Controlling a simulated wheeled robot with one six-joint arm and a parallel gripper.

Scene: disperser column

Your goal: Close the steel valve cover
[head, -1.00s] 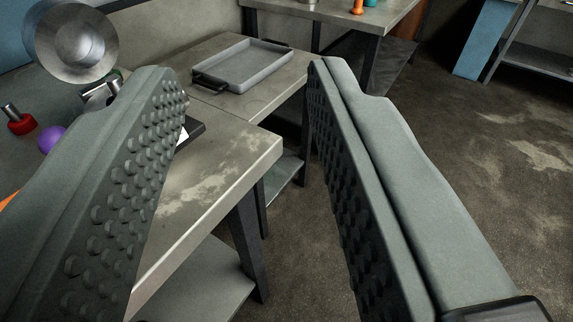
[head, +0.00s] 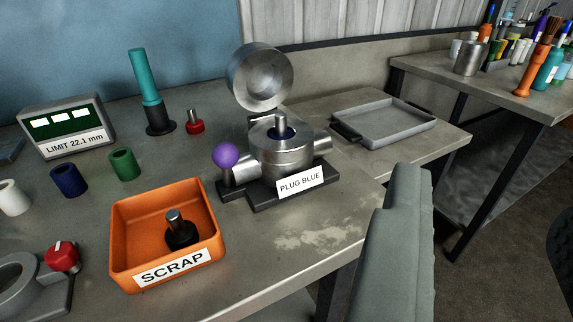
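The steel valve (head: 280,160) stands on a dark base on the bench, behind a "PLUG BLUE" label (head: 300,181). Its round steel cover (head: 259,78) stands raised on its hinge at the back, with its hollow inner face towards me. The other finger is out of frame.
A purple ball knob (head: 226,155) sticks up left of the valve. An orange scrap bin (head: 125,255) with a dark plug stands in front. A teal-handled tool (head: 147,80) and red plug (head: 194,125) stand behind. A grey tray (head: 385,125) lies to the right.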

